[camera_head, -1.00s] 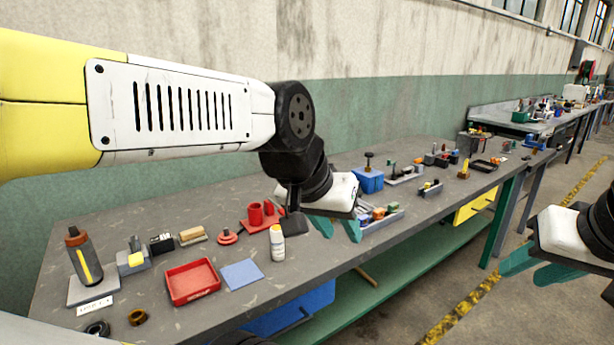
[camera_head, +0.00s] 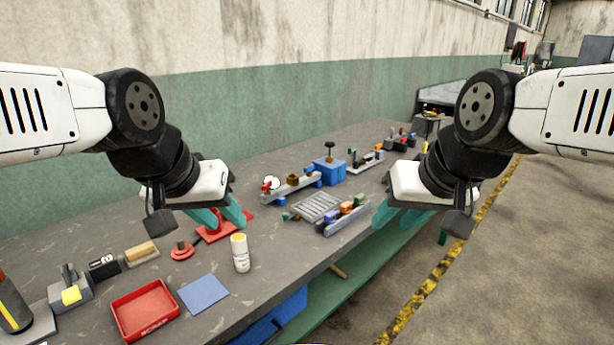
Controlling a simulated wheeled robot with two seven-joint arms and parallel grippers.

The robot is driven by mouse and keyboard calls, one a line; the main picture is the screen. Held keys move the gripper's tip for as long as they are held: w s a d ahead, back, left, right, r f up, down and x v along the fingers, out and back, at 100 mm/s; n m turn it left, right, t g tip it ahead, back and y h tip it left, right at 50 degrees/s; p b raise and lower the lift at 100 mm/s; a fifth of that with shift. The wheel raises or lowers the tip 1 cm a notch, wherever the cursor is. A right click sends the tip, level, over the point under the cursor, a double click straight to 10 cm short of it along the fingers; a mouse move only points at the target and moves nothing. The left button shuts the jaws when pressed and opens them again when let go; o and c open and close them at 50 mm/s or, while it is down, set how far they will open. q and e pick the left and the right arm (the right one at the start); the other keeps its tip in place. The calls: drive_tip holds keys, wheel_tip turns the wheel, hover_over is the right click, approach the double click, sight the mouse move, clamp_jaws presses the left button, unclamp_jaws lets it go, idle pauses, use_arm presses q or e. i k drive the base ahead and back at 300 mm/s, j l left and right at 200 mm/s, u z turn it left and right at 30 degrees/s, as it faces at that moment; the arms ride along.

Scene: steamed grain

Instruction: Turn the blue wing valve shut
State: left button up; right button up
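A grey manifold bar (camera_head: 291,189) lies on the bench in the middle of the head view. It carries small red, brown and blue fittings. The blue fitting at its right end (camera_head: 314,175) may be the blue wing valve; it is too small to tell its turn. A second grey rail (camera_head: 345,221) nearer the front edge holds orange and blue pieces. My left gripper (camera_head: 222,220) is open and empty, left of the bar above the red stand. My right gripper (camera_head: 398,217) is open and empty, right of the second rail near the bench's front edge. Neither touches a valve.
A slotted grey plate (camera_head: 317,207) lies between the rails. A blue box with a black knob (camera_head: 329,172) stands behind. A white bottle (camera_head: 240,253), red tray (camera_head: 150,310), blue pad (camera_head: 204,294) and red stand (camera_head: 213,233) are at the left front.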

sight(308, 170)
drive_tip(key=i+l+u, duration=0.6)
drive_tip(key=l+u, duration=0.25)
